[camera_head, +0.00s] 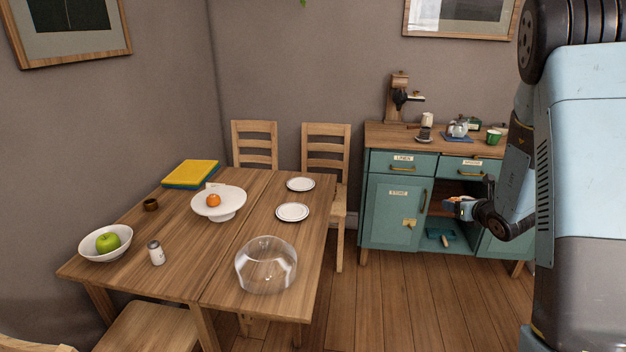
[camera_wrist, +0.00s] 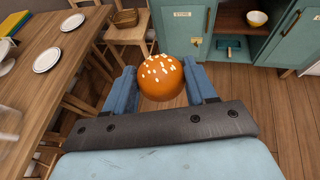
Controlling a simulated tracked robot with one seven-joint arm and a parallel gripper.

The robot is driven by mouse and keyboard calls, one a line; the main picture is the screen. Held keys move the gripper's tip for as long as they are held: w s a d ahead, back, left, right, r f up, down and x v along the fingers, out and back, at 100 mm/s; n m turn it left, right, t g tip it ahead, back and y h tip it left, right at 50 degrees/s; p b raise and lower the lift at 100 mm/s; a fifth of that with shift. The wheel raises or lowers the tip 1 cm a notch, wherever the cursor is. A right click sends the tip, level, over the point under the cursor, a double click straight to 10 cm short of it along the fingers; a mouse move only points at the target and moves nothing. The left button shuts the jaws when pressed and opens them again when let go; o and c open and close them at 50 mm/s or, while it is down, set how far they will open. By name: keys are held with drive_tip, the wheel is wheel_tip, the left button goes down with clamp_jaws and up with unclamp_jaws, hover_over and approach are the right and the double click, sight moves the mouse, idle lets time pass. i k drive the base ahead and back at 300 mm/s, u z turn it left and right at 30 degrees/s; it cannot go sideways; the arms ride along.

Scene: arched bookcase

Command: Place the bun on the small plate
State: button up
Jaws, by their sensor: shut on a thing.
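The bun (camera_wrist: 161,78) is round, orange-brown and dotted with pale seeds. My gripper (camera_wrist: 160,88) is shut on it, with one blue finger on each side, and holds it in the air above the floor. In the head view my gripper (camera_head: 457,204) is in front of the teal cabinet, to the right of the table, with the bun small at its tip. Two small white plates lie on the table's right part: a far plate (camera_head: 300,184) and a near plate (camera_head: 292,212). Both are empty. They also show at the left of the wrist view, as the far plate (camera_wrist: 73,22) and near plate (camera_wrist: 47,58).
The wooden table (camera_head: 245,220) also bears a white cake stand (camera_head: 218,207) with an orange fruit, a clear glass dome (camera_head: 266,266), a bowl (camera_head: 90,245) with a green apple, and a shaker (camera_head: 156,252). Chairs stand behind it. Open floor lies between table and teal cabinet (camera_head: 392,214).

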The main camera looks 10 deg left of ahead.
sight(300, 183)
drive_tip(key=u, duration=0.05)
drive_tip(key=i, duration=1.7)
drive_tip(key=u, duration=0.05)
